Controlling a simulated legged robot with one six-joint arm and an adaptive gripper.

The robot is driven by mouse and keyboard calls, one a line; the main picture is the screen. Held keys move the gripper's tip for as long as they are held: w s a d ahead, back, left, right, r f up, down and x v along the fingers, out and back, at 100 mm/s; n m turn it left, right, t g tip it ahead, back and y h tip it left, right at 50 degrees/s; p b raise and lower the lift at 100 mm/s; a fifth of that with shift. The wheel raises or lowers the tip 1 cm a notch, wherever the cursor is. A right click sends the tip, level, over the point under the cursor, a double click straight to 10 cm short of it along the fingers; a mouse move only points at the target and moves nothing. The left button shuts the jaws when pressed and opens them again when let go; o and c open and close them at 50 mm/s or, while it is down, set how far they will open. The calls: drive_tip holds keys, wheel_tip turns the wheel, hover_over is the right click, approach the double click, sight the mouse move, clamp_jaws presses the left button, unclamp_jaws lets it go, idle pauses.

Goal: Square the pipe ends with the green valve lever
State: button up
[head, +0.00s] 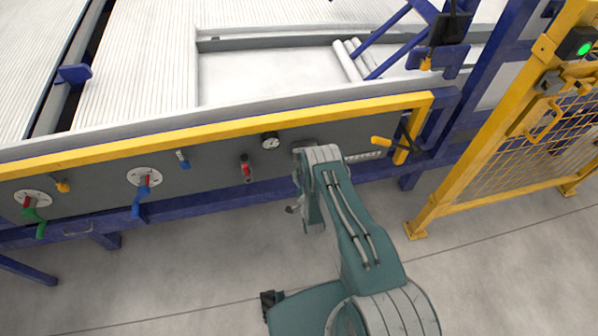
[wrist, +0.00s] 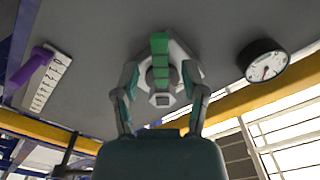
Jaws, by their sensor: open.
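In the wrist view a green lever (wrist: 159,45) stands on a pale mounting plate (wrist: 186,52) with a grey hub on the dark panel. My gripper (wrist: 160,78) is open, with one finger on each side of the lever. I cannot tell whether either finger touches it. Another valve with a red part and a green handle (head: 41,230) is at the panel's far left, well away from my arm. White pipes (head: 349,60) lie in the tray behind the panel, beside blue bars.
A pressure gauge (head: 270,141) is just left of my arm. A valve with a blue handle (head: 137,206) and a small red lever (head: 246,168) are farther left. A yellow handle (head: 381,140) juts out at right. A yellow mesh fence (head: 520,130) stands right. The front floor is clear.

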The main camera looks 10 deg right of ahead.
drive_tip(key=shift+w, duration=1.25)
clamp_jaws()
